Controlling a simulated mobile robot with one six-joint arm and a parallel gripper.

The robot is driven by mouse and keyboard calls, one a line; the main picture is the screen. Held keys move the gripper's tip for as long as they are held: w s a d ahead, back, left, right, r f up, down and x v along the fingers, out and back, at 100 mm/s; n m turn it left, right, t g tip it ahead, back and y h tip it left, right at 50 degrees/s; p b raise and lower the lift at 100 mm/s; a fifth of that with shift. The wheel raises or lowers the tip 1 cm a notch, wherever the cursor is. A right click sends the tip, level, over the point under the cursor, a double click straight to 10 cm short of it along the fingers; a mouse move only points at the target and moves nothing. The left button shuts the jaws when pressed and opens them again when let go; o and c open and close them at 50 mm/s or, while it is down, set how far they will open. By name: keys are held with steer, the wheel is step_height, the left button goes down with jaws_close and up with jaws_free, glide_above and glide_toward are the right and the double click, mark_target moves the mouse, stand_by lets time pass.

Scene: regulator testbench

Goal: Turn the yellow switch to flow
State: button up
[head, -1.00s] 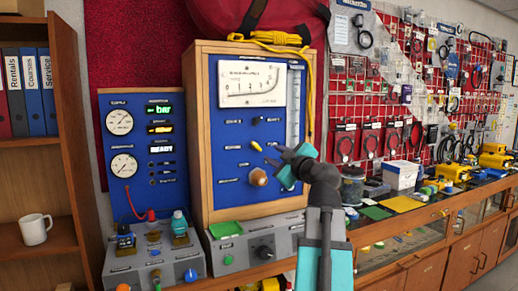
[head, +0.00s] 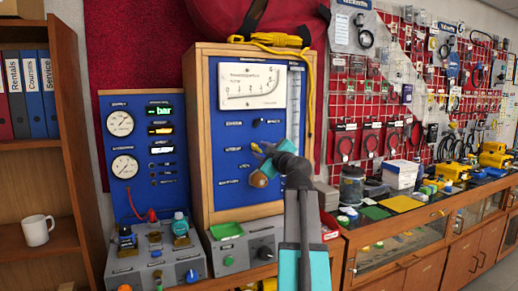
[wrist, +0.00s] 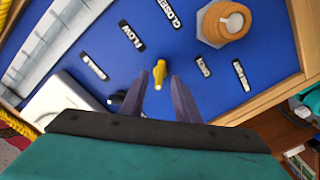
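The yellow switch (wrist: 160,72) is a small lever knob on the blue panel (wrist: 118,78). In the wrist view it lies between the tips of my gripper's two fingers (wrist: 159,84), with a visible gap on each side. My gripper is open around it; I cannot tell whether the fingertips touch the panel. A label reading FLOW (wrist: 131,36) is beyond the switch to the upper left, with a CLOSED label (wrist: 169,12) farther up. In the head view my gripper (head: 262,150) reaches the panel and mostly hides the switch.
An orange-brown knob (wrist: 226,22) sits close on the same panel, at the upper right of the wrist view. A small black switch (wrist: 117,97) is near the left finger. A wooden frame (head: 203,140) surrounds the panel. A gauge (head: 252,86) is above.

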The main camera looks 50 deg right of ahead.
mark_target(257, 148)
steer(key=shift+x, duration=1.4)
jaws_close()
